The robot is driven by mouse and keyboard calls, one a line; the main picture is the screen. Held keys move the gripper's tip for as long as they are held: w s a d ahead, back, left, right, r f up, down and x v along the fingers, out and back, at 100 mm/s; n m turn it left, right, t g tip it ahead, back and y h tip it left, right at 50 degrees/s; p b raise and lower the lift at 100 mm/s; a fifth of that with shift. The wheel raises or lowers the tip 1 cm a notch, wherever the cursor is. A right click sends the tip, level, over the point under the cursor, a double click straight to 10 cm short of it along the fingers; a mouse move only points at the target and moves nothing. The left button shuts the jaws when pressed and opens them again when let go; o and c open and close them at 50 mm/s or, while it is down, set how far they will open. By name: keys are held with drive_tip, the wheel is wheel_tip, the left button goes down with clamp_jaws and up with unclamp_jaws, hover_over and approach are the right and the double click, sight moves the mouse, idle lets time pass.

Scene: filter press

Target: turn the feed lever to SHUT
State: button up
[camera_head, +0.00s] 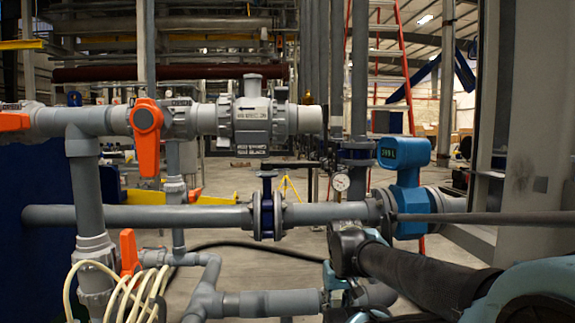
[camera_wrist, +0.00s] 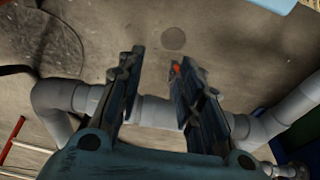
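Several orange lever handles show in the head view, and I cannot read which is the feed lever. The largest orange lever (camera_head: 146,135) hangs down from a grey pipe valve at the left. A second orange lever (camera_head: 129,252) points up, lower down, behind cream hoses. An orange handle (camera_head: 14,121) lies level at the left edge. In the wrist view my gripper (camera_wrist: 160,58) is open and empty, its fingers apart above a grey pipe (camera_wrist: 158,112). A small orange-red bit (camera_wrist: 176,68) shows by the right fingertip; I cannot tell what it is.
A grey horizontal pipe (camera_head: 150,217) crosses the middle, with a blue meter (camera_head: 404,153) and a round gauge (camera_head: 341,182). Cream hoses (camera_head: 92,265) loop at the lower left. A red ladder (camera_head: 407,80) stands behind. Concrete floor (camera_wrist: 230,40) lies below.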

drive_tip(key=o, duration=0.4)
drive_tip(key=w+a+r+m+t+y, duration=0.2)
drive_tip(key=w+a+r+t+y, duration=0.1)
drive_tip(key=w+a+r+y, duration=0.35)
drive_tip(key=m+t+y, duration=0.4)
drive_tip(key=m+t, duration=0.2)
drive_tip(key=t, duration=0.2)
approach(314, 167)
drive_tip(key=s+a+f, duration=0.2)
drive_tip(key=a+f, duration=0.9)
drive_tip(key=w+d+r+m+t+h, duration=0.1)
drive_tip(key=w+d+r+m+t, duration=0.35)
drive_tip(key=d+r, duration=0.35)
drive_tip(key=shift+m+t, duration=0.25)
drive_tip(key=shift+t, duration=0.2)
drive_tip(key=shift+x, duration=4.15)
